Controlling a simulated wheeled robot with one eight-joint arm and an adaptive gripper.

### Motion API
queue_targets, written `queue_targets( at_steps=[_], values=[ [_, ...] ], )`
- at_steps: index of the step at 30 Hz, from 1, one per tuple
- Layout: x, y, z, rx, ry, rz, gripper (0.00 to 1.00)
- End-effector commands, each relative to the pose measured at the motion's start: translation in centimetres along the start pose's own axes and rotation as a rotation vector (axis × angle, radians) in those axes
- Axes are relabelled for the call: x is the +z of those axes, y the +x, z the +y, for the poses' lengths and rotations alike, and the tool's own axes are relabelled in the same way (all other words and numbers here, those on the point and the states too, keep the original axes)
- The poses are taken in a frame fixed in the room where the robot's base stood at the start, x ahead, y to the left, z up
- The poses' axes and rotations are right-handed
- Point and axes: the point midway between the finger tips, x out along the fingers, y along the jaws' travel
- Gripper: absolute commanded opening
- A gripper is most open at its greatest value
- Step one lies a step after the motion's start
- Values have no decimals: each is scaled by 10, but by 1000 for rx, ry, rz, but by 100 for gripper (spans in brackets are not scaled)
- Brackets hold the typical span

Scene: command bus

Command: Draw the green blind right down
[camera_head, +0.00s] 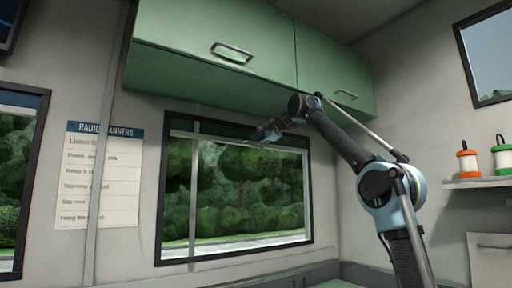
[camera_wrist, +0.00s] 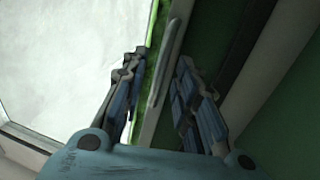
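The green blind (camera_head: 210,127) is a narrow dark green strip rolled up at the top of the middle window, with a pale bar (camera_head: 222,139) along its lower edge. My gripper (camera_head: 255,143) is up at this edge, right of the window's middle. In the wrist view, the two fingers (camera_wrist: 158,88) are apart. The pale bottom bar with a raised grip piece (camera_wrist: 166,65) runs between them, and the green blind cloth (camera_wrist: 210,45) lies to its right. I see gaps beside the grip piece; contact with either finger is not clear.
Green overhead cupboards (camera_head: 215,50) with metal handles hang just above the window and my arm. A paper notice (camera_head: 101,175) is on the wall at left. A shelf (camera_head: 478,183) with orange and green lanterns is at right. The window's lower part is clear.

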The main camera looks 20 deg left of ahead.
Motion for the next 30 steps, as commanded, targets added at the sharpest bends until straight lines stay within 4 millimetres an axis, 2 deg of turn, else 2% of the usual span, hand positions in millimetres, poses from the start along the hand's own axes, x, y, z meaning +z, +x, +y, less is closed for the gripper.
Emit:
queue_targets(
  at_steps=[6, 18, 19, 22, 23, 30],
  values=[
    [1, 17, 0, 0, 0, -1, 28],
    [1, 22, 0, 0, 0, -1, 28],
    [1, 22, 0, 0, 0, -1, 26],
    [1, 22, 0, 0, 0, -1, 3],
    [1, 22, 0, 0, 0, -1, 0],
    [3, 23, 0, 0, -1, -3, 0]
  ],
)
